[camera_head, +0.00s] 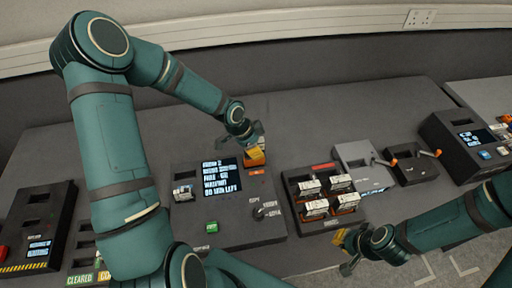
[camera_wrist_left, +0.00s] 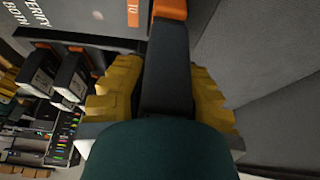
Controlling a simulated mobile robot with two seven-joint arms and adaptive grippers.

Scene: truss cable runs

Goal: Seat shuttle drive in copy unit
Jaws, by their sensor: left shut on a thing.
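The copy unit (camera_head: 232,232) is a dark grey console with a lit screen (camera_head: 220,177) and a green button. My left gripper (camera_head: 252,145) is at its upper right corner, above the orange label. In the left wrist view its yellow fingers (camera_wrist_left: 168,88) are shut on the shuttle drive (camera_wrist_left: 168,62), a dark block with an orange end. The drive's orange part also shows in the head view (camera_head: 255,155). Whether it sits in the slot is hidden. My right gripper (camera_head: 347,252) looks open and empty, near the bench front.
A dark tray (camera_head: 310,228) right of the unit holds several white-labelled drives. Another drive (camera_head: 183,192) stands at the unit's left side. A box with a screen (camera_head: 38,225) is at left.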

